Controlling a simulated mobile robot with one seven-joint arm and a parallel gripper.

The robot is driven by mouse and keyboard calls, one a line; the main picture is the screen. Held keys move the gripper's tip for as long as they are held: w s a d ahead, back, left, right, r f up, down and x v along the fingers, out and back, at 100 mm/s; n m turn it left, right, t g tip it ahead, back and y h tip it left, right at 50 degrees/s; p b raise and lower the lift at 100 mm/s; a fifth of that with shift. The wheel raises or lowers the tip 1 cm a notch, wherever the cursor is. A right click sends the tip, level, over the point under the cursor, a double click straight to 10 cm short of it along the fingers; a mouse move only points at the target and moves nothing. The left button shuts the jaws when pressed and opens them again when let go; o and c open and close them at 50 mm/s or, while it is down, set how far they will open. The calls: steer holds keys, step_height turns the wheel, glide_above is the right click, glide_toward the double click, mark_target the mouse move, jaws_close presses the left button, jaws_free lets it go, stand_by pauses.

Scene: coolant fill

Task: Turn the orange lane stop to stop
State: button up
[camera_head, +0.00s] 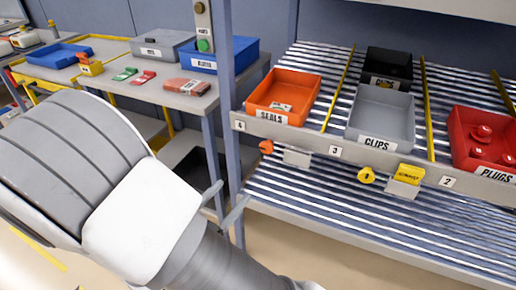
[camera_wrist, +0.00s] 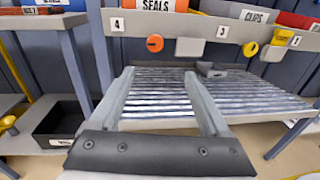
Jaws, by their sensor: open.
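The orange lane stop (camera_head: 266,147) is a small round knob on the shelf's front rail, below the orange SEALS bin (camera_head: 284,91) and beside the 4 label. In the wrist view the orange lane stop (camera_wrist: 155,43) faces me, with a dark mark on its face. A blank grey plate (camera_wrist: 189,47) is just to its right. My gripper (camera_wrist: 159,74) is open and empty, its two fingers apart and below the knob in the picture, not touching it. In the head view my gripper (camera_head: 224,200) is left of and lower than the knob.
A yellow lane stop (camera_head: 366,175) and a yellow tag (camera_head: 409,174) sit further right on the rail (camera_head: 310,141). A grey upright post (camera_head: 228,100) stands left of the knob. Grey CLIPS and red PLUGS (camera_head: 487,139) bins fill other lanes. A roller shelf lies below.

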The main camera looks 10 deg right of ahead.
steer(key=b, duration=0.4)
glide_toward(265, 150)
steer(key=shift+n+t, duration=0.3)
steer(key=x, duration=0.8)
steer(key=shift+d, duration=0.2)
steer(key=shift+s, duration=0.1)
jaws_close()
